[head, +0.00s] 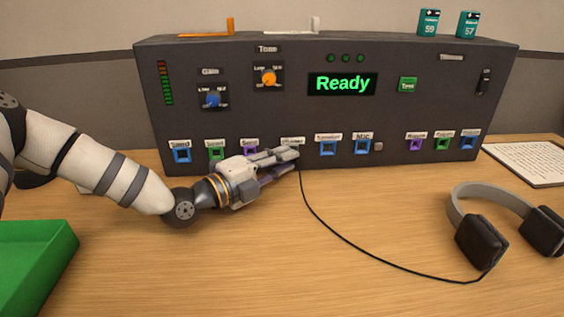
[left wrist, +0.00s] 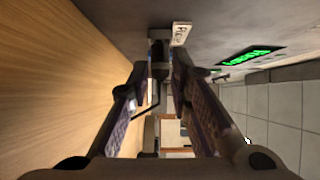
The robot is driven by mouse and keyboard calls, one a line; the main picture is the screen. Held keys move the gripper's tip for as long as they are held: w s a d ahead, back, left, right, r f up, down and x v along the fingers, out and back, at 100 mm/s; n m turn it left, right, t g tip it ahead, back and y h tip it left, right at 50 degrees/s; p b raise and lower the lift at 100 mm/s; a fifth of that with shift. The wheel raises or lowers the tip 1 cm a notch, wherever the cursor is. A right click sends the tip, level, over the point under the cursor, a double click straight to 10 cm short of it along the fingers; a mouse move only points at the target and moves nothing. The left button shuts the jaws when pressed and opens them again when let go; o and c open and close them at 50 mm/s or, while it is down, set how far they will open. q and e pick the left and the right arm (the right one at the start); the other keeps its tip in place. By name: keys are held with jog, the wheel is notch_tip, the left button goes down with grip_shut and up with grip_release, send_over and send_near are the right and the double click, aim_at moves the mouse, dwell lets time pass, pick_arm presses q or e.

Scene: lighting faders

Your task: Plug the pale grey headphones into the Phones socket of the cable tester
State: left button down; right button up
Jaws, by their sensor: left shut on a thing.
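The pale grey headphones (head: 471,197) with dark ear cups lie on the table at the right. Their thin black cable (head: 355,246) curves left across the table and up to my left gripper (head: 293,158). My left gripper is shut on the dark plug (left wrist: 160,70) at the cable's end, right at the front of the cable tester (head: 420,120). In the left wrist view the plug is between the fingertips, in line with the socket (left wrist: 160,34) beside a white label (left wrist: 182,34). I cannot tell whether the plug is inside the socket. My right gripper is not in view.
Other coloured sockets line the tester's lower edge, such as a blue one (head: 328,148) right of my gripper and a purple one (head: 250,145) behind it. The display (head: 342,84) reads "Ready". A green tray (head: 40,262) stands front left. The table's front middle is clear except the cable.

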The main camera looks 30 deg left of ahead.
pick_arm(q)
jog(key=c, duration=1.4)
grip_release()
jog(key=v, duration=0.6)
jog(key=shift+s+a+r, duration=0.1)
jog(key=shift+s+a, duration=0.05)
jog(key=shift+a, duration=0.15)
jog(key=shift+s, duration=0.55)
